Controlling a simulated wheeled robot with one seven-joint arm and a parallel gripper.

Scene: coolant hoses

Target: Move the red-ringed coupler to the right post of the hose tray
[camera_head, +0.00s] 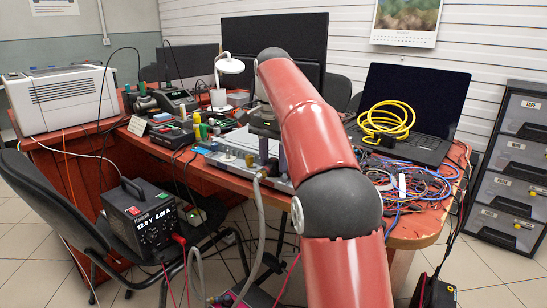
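My red arm rises through the middle of the camera_head view and bends away over the bench. A dark grey shape beside it, above a silver unit, may be part of my gripper; its fingers cannot be made out. A grey hose (261,220) hangs from the front of the silver unit (232,163), with a small brass-coloured end at its top. A second grey hose (193,272) curves at the lower left of it. No red-ringed coupler or right post can be made out. The hose tray cannot be told for sure; my arm hides part of this area.
The red bench (420,228) carries a laptop (412,110), a coiled yellow cable (386,121) and tangled wires. A black power supply (143,218) and a chair (48,205) stand at the left front. A drawer rack (511,175) stands at the right.

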